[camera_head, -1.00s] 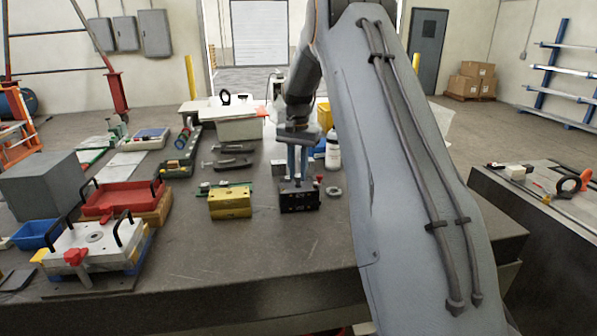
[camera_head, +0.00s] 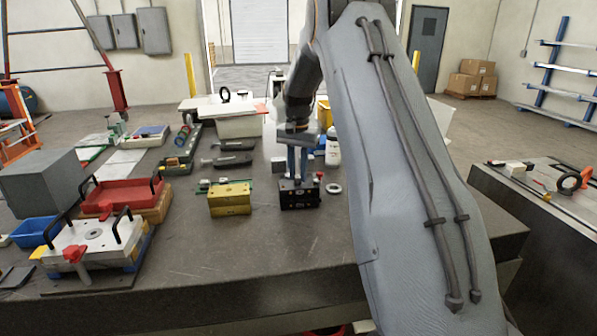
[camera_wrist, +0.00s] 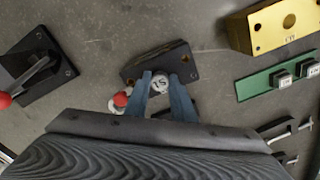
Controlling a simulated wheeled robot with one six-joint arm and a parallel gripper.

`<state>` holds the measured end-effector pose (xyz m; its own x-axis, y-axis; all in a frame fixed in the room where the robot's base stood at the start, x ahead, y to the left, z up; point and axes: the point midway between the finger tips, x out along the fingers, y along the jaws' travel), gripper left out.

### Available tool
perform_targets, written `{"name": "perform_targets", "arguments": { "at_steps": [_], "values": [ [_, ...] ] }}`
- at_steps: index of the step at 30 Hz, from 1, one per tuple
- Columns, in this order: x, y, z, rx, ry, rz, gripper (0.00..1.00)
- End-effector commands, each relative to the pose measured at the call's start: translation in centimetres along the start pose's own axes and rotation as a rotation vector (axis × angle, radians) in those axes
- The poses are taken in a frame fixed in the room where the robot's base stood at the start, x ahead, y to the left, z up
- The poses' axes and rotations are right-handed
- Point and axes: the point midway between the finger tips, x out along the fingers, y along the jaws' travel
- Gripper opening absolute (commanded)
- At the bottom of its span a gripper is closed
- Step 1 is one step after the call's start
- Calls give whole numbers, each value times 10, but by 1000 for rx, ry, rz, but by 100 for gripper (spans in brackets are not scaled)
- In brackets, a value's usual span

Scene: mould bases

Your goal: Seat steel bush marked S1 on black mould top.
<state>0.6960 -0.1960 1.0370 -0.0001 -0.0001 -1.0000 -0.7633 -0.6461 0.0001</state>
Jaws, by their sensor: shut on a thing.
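The steel bush marked S1 (camera_wrist: 160,83) is between my fingertips, its round, marked top facing the wrist camera. My gripper (camera_wrist: 161,84) is shut on it. The black mould (camera_wrist: 184,60) lies directly beneath, with a dark hole showing at one corner. I cannot tell whether the bush sits in a bore or is just above the top.
A yellow block (camera_head: 230,200) stands left of the black mould, with a green strip behind it. A pale ring (camera_head: 333,188) lies close on the right, by a red-knobbed part. A white bottle (camera_head: 333,150) stands behind.

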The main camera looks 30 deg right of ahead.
Motion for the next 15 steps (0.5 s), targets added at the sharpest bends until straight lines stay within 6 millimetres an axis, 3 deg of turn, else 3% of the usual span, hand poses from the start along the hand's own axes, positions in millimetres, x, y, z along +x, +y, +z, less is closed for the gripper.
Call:
{"name": "perform_targets", "arguments": {
  "at_steps": [15],
  "values": [
    [8, 0, 0, 0, 1, 0, 0]
  ]
}}
